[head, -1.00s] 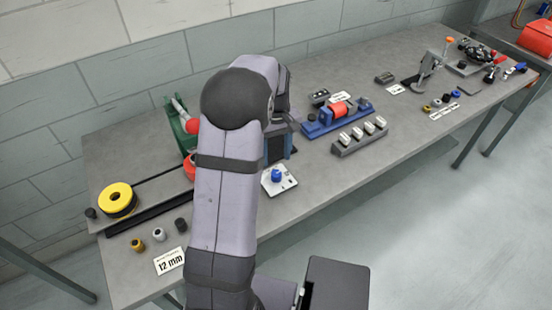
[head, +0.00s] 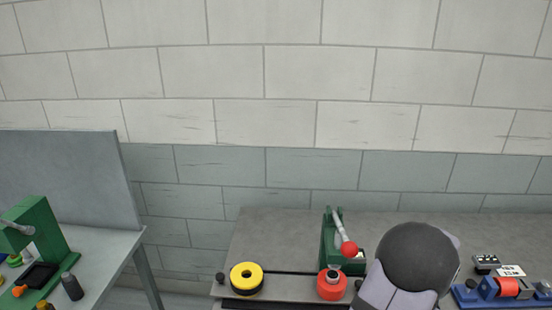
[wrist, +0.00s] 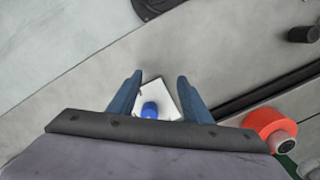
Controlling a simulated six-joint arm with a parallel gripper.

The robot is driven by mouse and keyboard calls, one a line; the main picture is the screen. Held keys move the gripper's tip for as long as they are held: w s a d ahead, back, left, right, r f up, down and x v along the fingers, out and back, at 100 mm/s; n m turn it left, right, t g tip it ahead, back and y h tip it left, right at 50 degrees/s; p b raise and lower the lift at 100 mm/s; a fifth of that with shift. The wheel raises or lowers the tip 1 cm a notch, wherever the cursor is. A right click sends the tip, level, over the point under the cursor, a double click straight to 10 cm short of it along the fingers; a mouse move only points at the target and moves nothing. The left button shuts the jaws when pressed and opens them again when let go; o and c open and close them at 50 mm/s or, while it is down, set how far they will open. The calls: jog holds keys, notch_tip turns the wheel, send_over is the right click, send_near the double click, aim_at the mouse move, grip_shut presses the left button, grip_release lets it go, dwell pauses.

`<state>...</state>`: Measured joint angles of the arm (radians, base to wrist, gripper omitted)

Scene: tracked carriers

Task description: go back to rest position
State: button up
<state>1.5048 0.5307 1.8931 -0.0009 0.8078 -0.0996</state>
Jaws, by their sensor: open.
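My gripper (wrist: 160,90) is open in the wrist view, its two blue fingers spread apart and nothing held between them. Beyond and between the fingers is a small white plate (wrist: 165,94) with a blue knob (wrist: 149,110) on it; its lower part is hidden by my gripper. In the head view only the rounded dark joint of my arm shows at the lower right, and my gripper is out of frame.
A grey bench holds a yellow ring (head: 246,278), a red roller (head: 332,284), a green press with a red-knobbed lever (head: 347,247) and a blue fixture (head: 500,292). The red roller also shows in the wrist view (wrist: 268,124). Another bench (head: 105,255) carries a second green press (head: 45,235).

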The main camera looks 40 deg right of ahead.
jog(key=shift+y, duration=0.3)
jog(key=a, duration=0.2)
jog(key=w+a, duration=0.2)
jog(key=a, duration=0.1)
jog(key=shift+w+a+f, duration=0.15)
jog(key=shift+w+a, duration=0.05)
jog(key=shift+a, duration=0.15)
jog(key=w+a+n, duration=0.1)
jog(key=w+a, duration=0.1)
jog(key=a, duration=0.2)
jog(key=w+a+r+n, duration=0.1)
jog(key=w+a, duration=0.2)
jog(key=a, duration=0.1)
jog(key=w+a+n+g, duration=0.1)
jog(key=w+a+n, duration=0.1)
jog(key=a, duration=0.2)
jog(key=shift+w+r, duration=0.2)
jog(key=shift+w, duration=0.05)
jog(key=w+a+r+n, duration=0.1)
jog(key=w+a+n, duration=0.2)
jog(key=a, duration=0.4)
jog(key=w+a+r+n+h, duration=0.1)
jog(key=w+a+r+n, duration=0.1)
jog(key=a+n, duration=0.3)
jog(key=w+a+r+n+t, duration=0.1)
jog(key=w+a+n, duration=0.3)
jog(key=a, duration=0.4)
jog(key=shift+w+a+r+h, duration=0.3)
jog(key=shift+r, duration=0.15)
